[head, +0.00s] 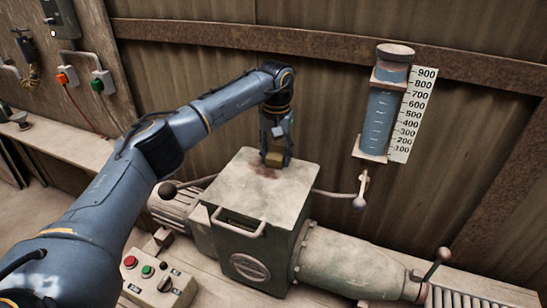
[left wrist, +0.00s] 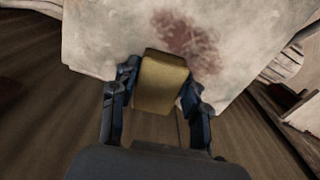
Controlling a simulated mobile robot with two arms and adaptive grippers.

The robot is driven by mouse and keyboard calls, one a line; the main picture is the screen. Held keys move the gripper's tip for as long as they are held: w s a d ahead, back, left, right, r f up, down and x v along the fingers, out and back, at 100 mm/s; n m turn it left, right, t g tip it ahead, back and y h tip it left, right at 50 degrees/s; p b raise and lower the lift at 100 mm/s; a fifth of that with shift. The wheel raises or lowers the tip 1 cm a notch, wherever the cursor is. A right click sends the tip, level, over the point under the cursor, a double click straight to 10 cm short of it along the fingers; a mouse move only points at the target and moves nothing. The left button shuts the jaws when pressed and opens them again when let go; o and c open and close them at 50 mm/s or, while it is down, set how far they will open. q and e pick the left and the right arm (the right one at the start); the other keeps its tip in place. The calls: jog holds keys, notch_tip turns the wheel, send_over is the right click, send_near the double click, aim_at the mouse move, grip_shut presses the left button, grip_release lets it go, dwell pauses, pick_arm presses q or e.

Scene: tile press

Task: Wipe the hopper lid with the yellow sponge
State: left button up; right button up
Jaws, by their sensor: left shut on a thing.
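The hopper lid (head: 258,192) is the pale, worn top of the green-grey hopper on the press. A reddish-brown stain (head: 266,171) lies on its back part, and it shows large in the left wrist view (left wrist: 188,38). My left gripper (head: 274,154) is over the lid's back edge, pointing down. It is shut on the yellow sponge (left wrist: 162,82), which sits between both fingers. The sponge (head: 274,160) looks low at the lid beside the stain; I cannot tell if it touches. My right gripper is not in view.
A control box (head: 160,283) with red and green buttons stands at the front left. A blue measuring cylinder (head: 380,115) with a number scale is on the wall at right. A ball-ended lever (head: 360,190) stands right of the hopper. The hopper's front handle (head: 238,223) sticks out.

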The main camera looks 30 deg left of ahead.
aim_at(261, 174)
pick_arm(q)
jog(key=shift+a, duration=0.95)
jog(key=shift+s, duration=0.1)
jog(key=shift+s+d+f, duration=0.1)
jog(key=shift+s, duration=1.2)
jog(key=shift+s+d+f, duration=0.1)
jog(key=shift+s, duration=1.15)
jog(key=shift+s+r, duration=0.15)
jog(key=shift+s, duration=0.95)
jog(key=shift+a, duration=0.85)
jog(key=shift+w+a, duration=0.1)
jog(key=shift+w, duration=1.7)
jog(key=shift+w+a, duration=0.1)
jog(key=shift+w, duration=1.8)
